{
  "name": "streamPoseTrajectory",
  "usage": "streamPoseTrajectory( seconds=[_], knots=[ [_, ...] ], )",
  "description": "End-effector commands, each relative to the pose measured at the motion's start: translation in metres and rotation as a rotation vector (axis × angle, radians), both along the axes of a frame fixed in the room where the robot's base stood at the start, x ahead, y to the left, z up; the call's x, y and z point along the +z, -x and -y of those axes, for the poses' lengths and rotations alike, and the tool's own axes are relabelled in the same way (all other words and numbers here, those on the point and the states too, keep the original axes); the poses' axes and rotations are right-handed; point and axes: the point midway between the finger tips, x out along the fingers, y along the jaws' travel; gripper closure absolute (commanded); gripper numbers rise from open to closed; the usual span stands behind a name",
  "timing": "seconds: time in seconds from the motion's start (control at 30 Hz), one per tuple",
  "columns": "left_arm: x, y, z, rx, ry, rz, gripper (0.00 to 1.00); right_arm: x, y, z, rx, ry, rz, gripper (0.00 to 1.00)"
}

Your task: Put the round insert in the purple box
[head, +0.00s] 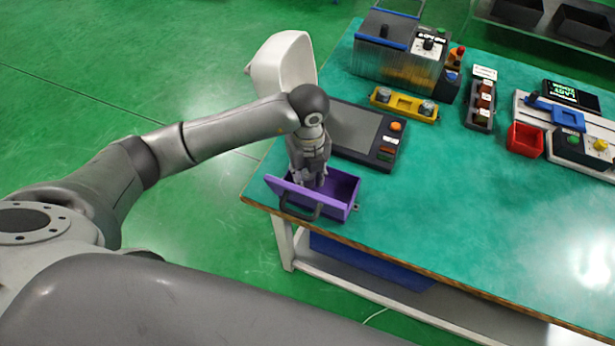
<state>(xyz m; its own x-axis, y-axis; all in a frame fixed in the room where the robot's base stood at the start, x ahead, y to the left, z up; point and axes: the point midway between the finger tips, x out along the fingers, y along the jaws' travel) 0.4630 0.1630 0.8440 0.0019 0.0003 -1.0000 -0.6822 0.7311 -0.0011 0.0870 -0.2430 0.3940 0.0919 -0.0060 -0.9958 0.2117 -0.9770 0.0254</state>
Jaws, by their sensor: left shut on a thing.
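The purple box (344,194) is at the near left corner of the green table. It is open at the top, and its front panel with a black handle (301,207) faces the near edge. My left gripper (310,183) points down into the box's opening, just behind the front panel. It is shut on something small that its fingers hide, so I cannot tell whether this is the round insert. Two round grey pieces (383,94) (428,109) sit at the ends of a yellow holder (404,103). My right gripper is not in view.
A dark panel with a grey screen (353,127) lies right behind the box. A clear-walled tank (393,55), a button block (481,104), a red bin (524,139) and a blue-clamped device (556,113) stand farther back. The table's near right area is clear.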

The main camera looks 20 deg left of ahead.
Motion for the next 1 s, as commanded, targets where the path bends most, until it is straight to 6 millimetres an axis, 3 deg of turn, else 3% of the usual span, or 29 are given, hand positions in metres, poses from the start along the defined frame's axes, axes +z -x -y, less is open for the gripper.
streamPoseTrajectory(
  seconds=[0.13,0.5,0.53,0.67,1.0],
  knots=[
    [-0.019,0.001,0.000,-0.001,0.000,-0.001,1.00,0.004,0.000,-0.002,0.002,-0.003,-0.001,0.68],
    [-0.025,0.000,0.000,-0.001,0.001,0.001,1.00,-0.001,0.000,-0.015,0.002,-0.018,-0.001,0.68],
    [-0.024,0.000,0.000,-0.001,-0.001,-0.001,0.66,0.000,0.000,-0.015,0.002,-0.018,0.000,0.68],
    [-0.024,0.000,0.000,-0.001,0.000,-0.001,0.50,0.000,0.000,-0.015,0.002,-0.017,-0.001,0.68],
    [-0.022,0.000,0.000,-0.001,0.000,-0.001,0.49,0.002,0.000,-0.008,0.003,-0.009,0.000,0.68]
  ],
)
